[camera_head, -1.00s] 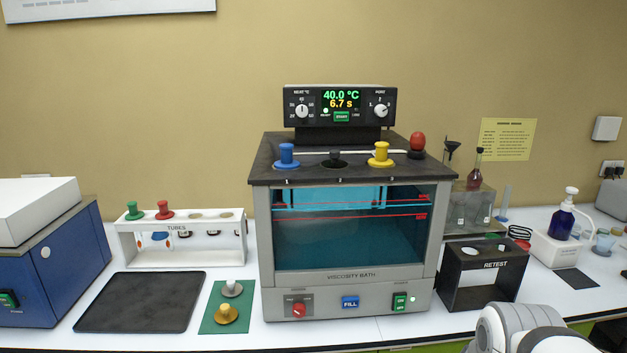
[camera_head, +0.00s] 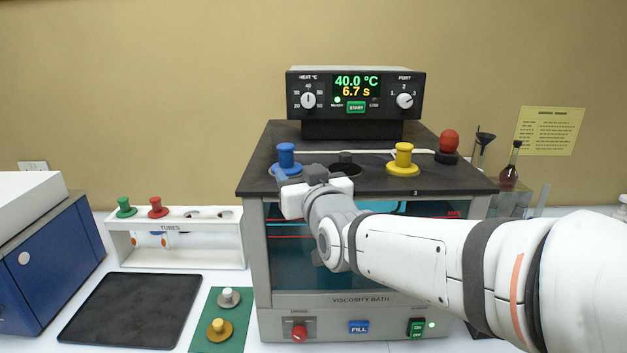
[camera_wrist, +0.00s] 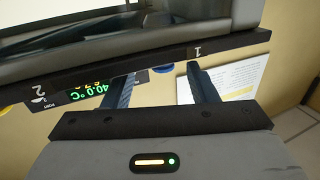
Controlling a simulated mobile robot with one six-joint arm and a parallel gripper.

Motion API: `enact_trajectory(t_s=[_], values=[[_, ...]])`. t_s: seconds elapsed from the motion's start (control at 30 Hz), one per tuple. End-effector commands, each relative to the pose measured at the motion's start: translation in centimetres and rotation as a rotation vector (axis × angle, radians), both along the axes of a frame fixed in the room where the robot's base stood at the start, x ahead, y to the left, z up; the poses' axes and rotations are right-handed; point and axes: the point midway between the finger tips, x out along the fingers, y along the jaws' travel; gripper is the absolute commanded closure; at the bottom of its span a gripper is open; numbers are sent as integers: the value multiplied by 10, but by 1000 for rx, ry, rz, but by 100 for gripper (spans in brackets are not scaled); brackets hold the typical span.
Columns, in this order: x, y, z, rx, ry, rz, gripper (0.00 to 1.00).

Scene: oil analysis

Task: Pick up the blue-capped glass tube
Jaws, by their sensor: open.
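The blue cap (camera_head: 286,156) of the tube stands upright in the left port of the viscosity bath's dark lid. Its glass body is hidden below by the bath and my arm. My gripper (camera_head: 283,180) is just in front of the lid's front edge, close to the blue cap. In the wrist view my gripper (camera_wrist: 160,76) shows two separated fingers with nothing between them held. A small blue edge of the cap (camera_wrist: 163,69) shows past the lid edge, between the fingertips.
A yellow cap (camera_head: 403,158) and a red bulb (camera_head: 449,142) stand on the bath lid (camera_head: 330,180) to the right. The control box (camera_head: 356,98) rises behind. A white tube rack (camera_head: 120,245) and black tray (camera_head: 130,308) are at left. My arm covers much of the bath front.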

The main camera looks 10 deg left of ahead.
Motion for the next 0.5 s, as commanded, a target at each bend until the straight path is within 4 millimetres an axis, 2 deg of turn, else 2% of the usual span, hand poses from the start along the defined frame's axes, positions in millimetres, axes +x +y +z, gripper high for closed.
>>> enact_trajectory(t_s=[0.17,0.5], values=[[1,12,7,-2,-10,2,47],[37,28,7,-2,-5,-7,47]])
